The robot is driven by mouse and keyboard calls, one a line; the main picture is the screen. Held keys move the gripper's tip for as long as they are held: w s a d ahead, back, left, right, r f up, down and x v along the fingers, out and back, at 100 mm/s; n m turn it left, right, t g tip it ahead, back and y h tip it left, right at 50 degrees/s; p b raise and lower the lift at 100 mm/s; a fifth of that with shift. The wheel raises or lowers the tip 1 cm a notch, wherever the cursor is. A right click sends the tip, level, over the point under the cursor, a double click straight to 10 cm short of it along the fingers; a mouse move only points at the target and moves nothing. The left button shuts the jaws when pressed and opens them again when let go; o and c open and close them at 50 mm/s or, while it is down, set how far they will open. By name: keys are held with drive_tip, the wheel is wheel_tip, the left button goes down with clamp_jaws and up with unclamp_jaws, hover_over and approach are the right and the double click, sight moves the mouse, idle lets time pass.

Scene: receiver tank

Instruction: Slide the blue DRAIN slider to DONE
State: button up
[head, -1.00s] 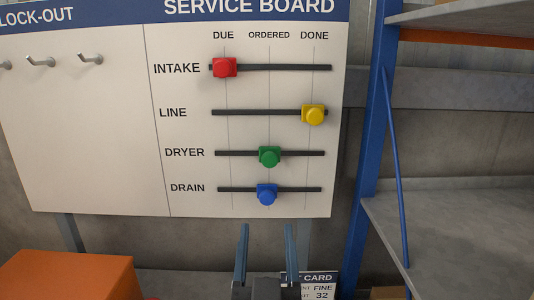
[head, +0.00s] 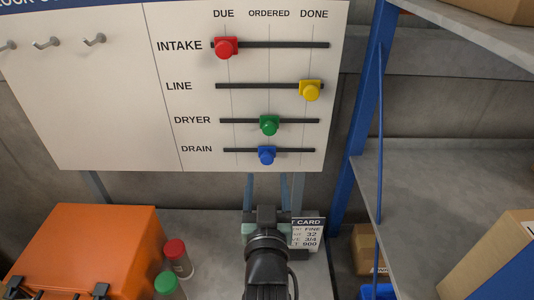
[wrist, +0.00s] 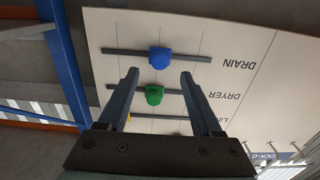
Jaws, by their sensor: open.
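The blue DRAIN slider (head: 267,155) sits on the lowest track (head: 300,150) of the white service board, at the ORDERED line, between DUE and DONE. In the wrist view the board appears upside down, with the blue slider (wrist: 160,58) ahead of the fingertips. My gripper (head: 266,178) is open and empty, just below the blue slider in the head view. Its two fingers (wrist: 158,77) are spread apart in the wrist view, and the blue slider shows beyond the gap between them. I see no contact with the slider.
The green DRYER slider (head: 269,125) is at ORDERED, the yellow LINE slider (head: 311,90) at DONE, the red INTAKE slider (head: 226,47) at DUE. A blue rack post (head: 363,110) stands right of the board. An orange case (head: 85,245) and capped bottles (head: 178,258) are below left.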

sight(267, 161)
drive_tip(key=shift+w+p, duration=0.8)
drive_tip(key=shift+w, duration=3.15)
clamp_jaws()
